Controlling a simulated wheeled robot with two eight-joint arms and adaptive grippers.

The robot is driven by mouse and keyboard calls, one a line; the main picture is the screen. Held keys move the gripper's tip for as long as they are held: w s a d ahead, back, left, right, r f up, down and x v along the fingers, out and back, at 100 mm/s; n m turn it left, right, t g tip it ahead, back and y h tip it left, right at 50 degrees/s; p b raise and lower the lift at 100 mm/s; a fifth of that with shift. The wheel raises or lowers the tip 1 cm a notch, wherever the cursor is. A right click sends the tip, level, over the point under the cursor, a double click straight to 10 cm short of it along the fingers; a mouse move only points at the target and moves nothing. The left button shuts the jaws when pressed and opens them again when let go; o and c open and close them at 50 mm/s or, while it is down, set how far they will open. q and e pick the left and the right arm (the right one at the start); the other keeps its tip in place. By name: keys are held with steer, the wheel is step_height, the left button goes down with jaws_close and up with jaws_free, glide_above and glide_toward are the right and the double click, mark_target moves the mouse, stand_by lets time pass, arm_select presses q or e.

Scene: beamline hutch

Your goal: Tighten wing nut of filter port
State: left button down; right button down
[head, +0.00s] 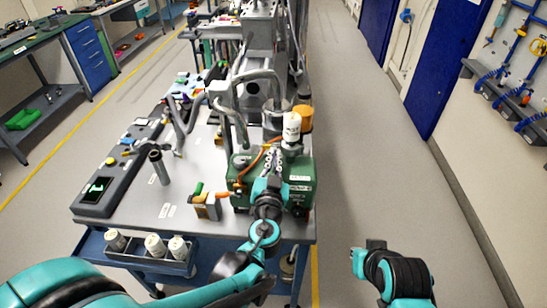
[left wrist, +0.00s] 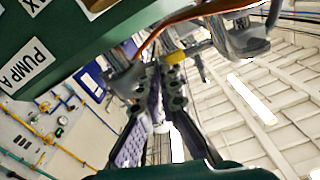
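The green pump box (head: 300,185) stands at the near right of the bench, and its underlit side with a PUMP A label (left wrist: 28,68) fills the upper left of the left wrist view. My left gripper (head: 271,157) is over the box, below the white canister. In the left wrist view its fingers (left wrist: 163,78) stand slightly apart, with a narrow gap between them. A grey metal fitting (left wrist: 125,80) is close beside the left fingertip; I cannot tell whether they touch. I cannot pick out the wing nut.
A white canister (head: 291,128) and an orange-topped part (head: 302,116) rise behind the gripper. An orange cable (left wrist: 155,38) and a metal pipe (left wrist: 245,38) are near the fingers. A tray of white jars (head: 150,262) hangs at the bench front. The floor right is clear.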

arm_select(q)
steer(key=m, duration=0.5)
steer(key=shift+d+f, duration=0.1)
steer(key=m, duration=0.6)
steer(key=shift+f+b, duration=0.1)
steer(key=shift+b, duration=0.2)
steer(key=m, duration=0.5)
steer(key=shift+f, duration=0.1)
steer(key=m, duration=0.5)
steer(key=shift+f, duration=0.1)
steer(key=shift+m, duration=0.4)
steer(key=c, duration=2)
jaws_free()
steer(key=shift+c, duration=0.2)
steer(key=shift+s, duration=0.15)
